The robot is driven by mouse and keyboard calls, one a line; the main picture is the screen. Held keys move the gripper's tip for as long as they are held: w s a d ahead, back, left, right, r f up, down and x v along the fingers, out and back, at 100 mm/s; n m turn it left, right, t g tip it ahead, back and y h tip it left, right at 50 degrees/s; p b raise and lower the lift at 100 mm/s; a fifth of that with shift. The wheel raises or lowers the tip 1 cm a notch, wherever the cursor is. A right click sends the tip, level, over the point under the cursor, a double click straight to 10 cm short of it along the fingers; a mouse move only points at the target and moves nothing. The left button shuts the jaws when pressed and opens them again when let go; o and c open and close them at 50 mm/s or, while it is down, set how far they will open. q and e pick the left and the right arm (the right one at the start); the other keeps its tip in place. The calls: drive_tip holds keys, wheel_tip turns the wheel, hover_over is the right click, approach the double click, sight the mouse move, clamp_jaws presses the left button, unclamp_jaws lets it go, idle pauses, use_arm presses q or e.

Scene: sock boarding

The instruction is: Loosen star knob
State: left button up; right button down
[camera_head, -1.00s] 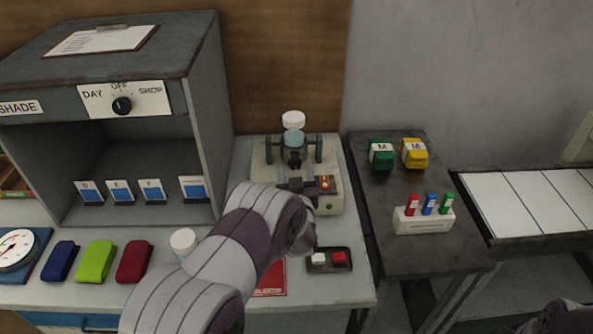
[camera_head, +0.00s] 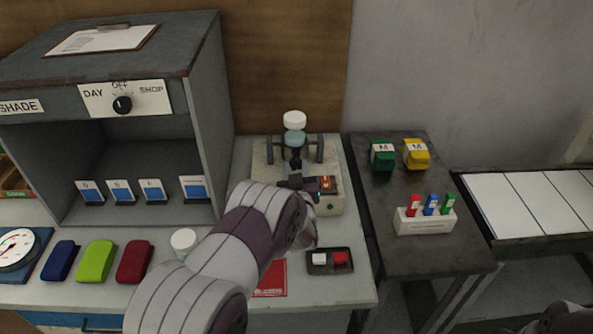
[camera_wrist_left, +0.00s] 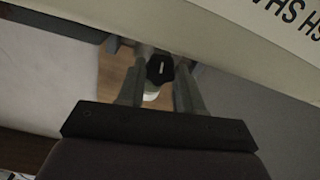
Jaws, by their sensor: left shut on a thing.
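The machine (camera_head: 329,205) with a pale body stands at the back right of the worktable. My left gripper (camera_head: 303,184) reaches its front from the lower left, and my wrist hides part of it. In the left wrist view, the black star knob (camera_wrist_left: 159,70) with a white mark sits between the two fingers of my left gripper (camera_wrist_left: 160,78). The fingers are shut on the knob. The knob cannot be made out clearly in the head view. My right gripper is not in view.
A dark tray (camera_head: 330,261) with a white and a red block lies in front of the machine. A white-lidded jar (camera_head: 184,241) stands left of my forearm. A grey cabinet (camera_head: 205,120) stands left; a dark side table (camera_head: 400,255) stands right.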

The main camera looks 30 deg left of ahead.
use_arm(q)
drive_tip(key=n+b, duration=0.3)
drive_tip(key=n, duration=0.2)
drive_tip(key=shift+f, duration=0.2)
drive_tip(key=n+b, duration=0.3)
drive_tip(key=n, duration=0.1)
drive_tip(key=shift+f, duration=0.1)
drive_tip(key=n+b, duration=0.9)
drive_tip(key=b, duration=0.3)
drive_tip(key=shift+f+n, duration=0.15)
drive_tip(key=shift+n, duration=0.15)
drive_tip(key=n+b, duration=1)
drive_tip(key=b, duration=0.6)
drive_tip(key=shift+n, duration=0.3)
drive_tip(key=shift+r+n+b, duration=0.25)
drive_tip(key=shift+n+b, duration=0.6)
drive_tip(key=shift+n, duration=0.05)
drive_tip(key=shift+r+n+b, duration=0.2)
drive_tip(key=shift+n+b, duration=0.65)
drive_tip(key=shift+n, duration=0.05)
drive_tip(key=o, duration=1)
drive_tip(key=shift+o, duration=0.2)
